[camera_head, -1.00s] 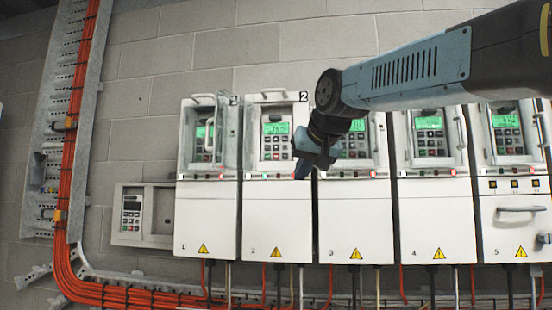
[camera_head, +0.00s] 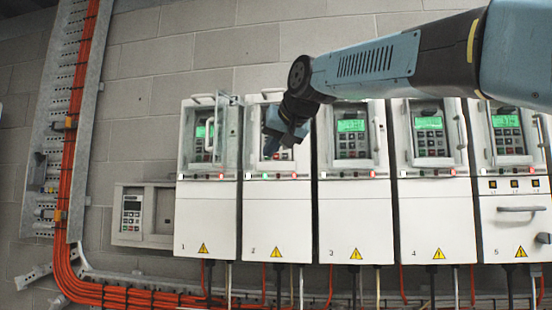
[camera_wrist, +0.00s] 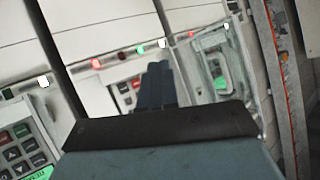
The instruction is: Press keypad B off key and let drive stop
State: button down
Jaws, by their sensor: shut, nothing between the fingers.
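My gripper (camera_head: 273,148) is shut and empty, in front of the keypad recess of drive cabinet 2 (camera_head: 268,220). It hides most of that keypad and its display. In the wrist view, my shut fingers (camera_wrist: 158,84) point at the same recess, with part of the keypad (camera_wrist: 125,90) showing beside them. I cannot tell whether they touch a key. A green lamp (camera_head: 264,176) and a red lamp (camera_head: 293,176) show on cabinet 2's strip. No letter B is readable on any keypad.
Cabinet 1 (camera_head: 206,220) on the left has a clear cover with a handle standing out beside my gripper. Cabinet 3 (camera_head: 353,220) stands close on the right with a lit green display. A small keypad box (camera_head: 131,214) hangs at far left.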

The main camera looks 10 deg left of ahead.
send_near(270, 163)
jog(key=shift+x, duration=2.35)
jog(key=shift+a+f, duration=0.1)
jog(key=shift+a, duration=0.05)
jog(key=shift+w, duration=0.6)
dwell(1.0)
jog(key=shift+s, duration=3.3)
